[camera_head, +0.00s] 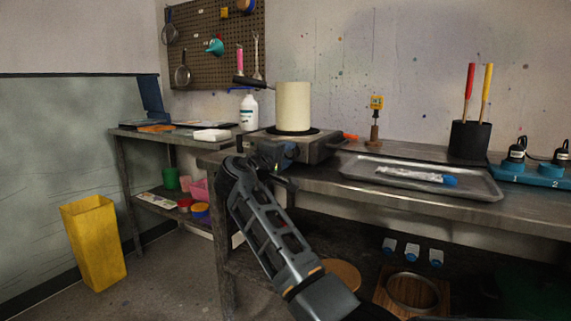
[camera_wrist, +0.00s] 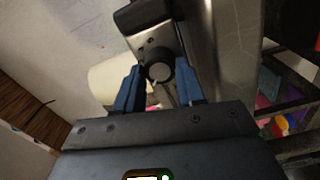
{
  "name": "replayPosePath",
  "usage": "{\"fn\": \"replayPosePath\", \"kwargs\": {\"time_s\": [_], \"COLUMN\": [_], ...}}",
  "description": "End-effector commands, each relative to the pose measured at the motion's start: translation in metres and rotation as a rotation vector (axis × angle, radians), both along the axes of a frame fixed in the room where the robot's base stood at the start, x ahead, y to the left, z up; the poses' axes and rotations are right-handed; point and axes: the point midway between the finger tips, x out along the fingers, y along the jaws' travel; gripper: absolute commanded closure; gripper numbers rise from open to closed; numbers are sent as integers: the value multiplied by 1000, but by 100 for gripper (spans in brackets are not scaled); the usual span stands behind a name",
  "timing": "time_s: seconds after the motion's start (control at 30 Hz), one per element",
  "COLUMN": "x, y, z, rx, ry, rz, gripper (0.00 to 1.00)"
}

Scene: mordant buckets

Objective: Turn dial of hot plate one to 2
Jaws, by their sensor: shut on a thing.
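Hot plate one (camera_head: 318,150) is a grey metal box at the left end of the steel bench. A tall cream pot (camera_head: 293,104) with a dark handle stands on its burner. My gripper (camera_head: 285,155) is at the front face of the hot plate and hides the dial in the head view. In the wrist view, the round dark dial (camera_wrist: 158,71) with a grey face sits between the two blue fingers of my gripper (camera_wrist: 160,75), which is shut on it. A small pale mark shows near the dial's edge; I cannot read its setting.
A metal tray (camera_head: 480,184) with a packet lies right of the hot plate. A dark holder (camera_head: 470,140) with red and yellow sticks and a blue power strip (camera_head: 540,175) are farther right. A white bottle (camera_head: 249,112) stands behind left. A yellow bin (camera_head: 93,240) is on the floor.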

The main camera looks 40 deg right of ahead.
Motion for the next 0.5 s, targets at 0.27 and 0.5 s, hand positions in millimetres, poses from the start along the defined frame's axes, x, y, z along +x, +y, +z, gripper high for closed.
{"fn": "replayPosePath", "kwargs": {"time_s": [0.27,0.5], "x": [0,0], "y": [2,2], "z": [-5,-4], "rx": [83,132], "ry": [-219,-355], "rz": [1,0], "gripper": [92,92]}}
